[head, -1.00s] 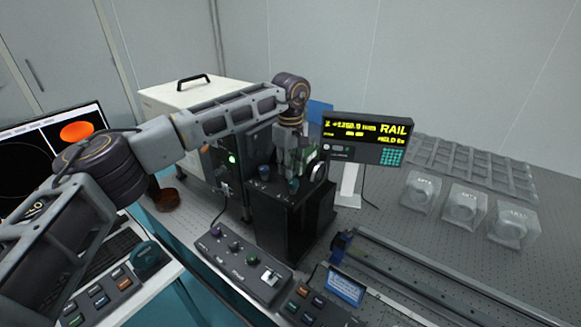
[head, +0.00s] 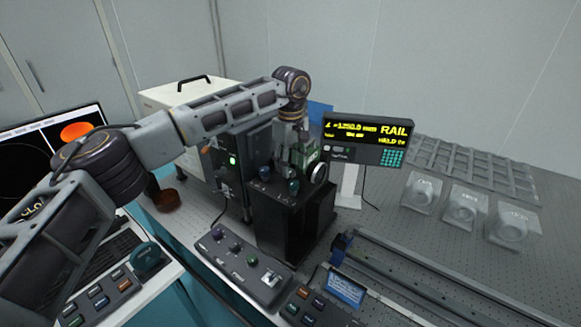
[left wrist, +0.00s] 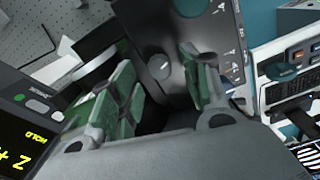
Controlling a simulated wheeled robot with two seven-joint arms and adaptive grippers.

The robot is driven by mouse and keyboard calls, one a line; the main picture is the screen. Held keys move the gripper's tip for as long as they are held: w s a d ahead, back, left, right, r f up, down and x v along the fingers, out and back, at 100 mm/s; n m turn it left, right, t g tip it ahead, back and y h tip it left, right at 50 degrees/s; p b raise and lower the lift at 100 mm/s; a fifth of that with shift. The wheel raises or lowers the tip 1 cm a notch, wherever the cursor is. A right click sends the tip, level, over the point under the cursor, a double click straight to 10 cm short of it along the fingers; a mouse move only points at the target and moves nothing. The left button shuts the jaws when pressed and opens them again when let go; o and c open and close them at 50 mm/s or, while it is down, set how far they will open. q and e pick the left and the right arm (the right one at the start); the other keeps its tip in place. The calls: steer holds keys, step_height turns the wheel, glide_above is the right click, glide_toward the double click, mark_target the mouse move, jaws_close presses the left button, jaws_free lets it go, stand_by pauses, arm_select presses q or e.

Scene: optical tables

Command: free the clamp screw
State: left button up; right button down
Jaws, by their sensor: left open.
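My left gripper (head: 301,160) is open above the top of a black box-shaped mount (head: 285,226). In the left wrist view its green-padded fingers (left wrist: 160,82) stand apart, with nothing between the pads. A round dark knob with a pale mark (left wrist: 160,67) shows beyond the gap, on the black face. On the mount's top are a blue knob (head: 264,172), a teal knob (head: 293,186) and a pale-faced round dial (head: 319,173). I cannot tell which of these is the clamp screw. The fingers partly hide the mount's top. My right gripper is in neither view.
A lit display reading RAIL (head: 366,139) stands close to the right of the gripper. A control box (head: 240,267) lies in front of the mount. A long rail (head: 430,285) runs to the right. Clear cases (head: 464,207) stand at the right; the perforated table between is mostly bare.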

arm_select(q)
step_height(320, 180, up, 10)
steer(key=shift+r, duration=0.2)
stand_by(0.3)
